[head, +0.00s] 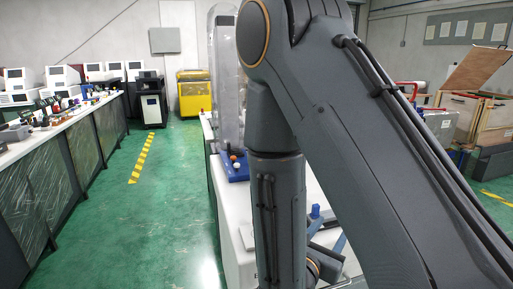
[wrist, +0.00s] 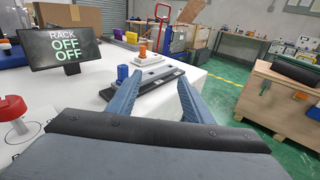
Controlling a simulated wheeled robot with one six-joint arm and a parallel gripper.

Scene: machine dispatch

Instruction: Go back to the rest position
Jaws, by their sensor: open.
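My gripper (wrist: 157,98) shows in the wrist view with its two blue-grey fingers spread apart and nothing between them. It points over a white table (wrist: 215,83). Beyond the fingers, a dark flat fixture (wrist: 150,82) with a blue cylinder (wrist: 123,73) and an orange-topped part (wrist: 143,48) stands on the table. In the head view, my arm fills the middle and right and hides much of the table; the gripper's fingers cannot be made out there.
A wooden crate (wrist: 282,108) stands right. In the head view, a long bench (head: 62,125) lines the left; the green floor (head: 160,215) beside it is clear.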

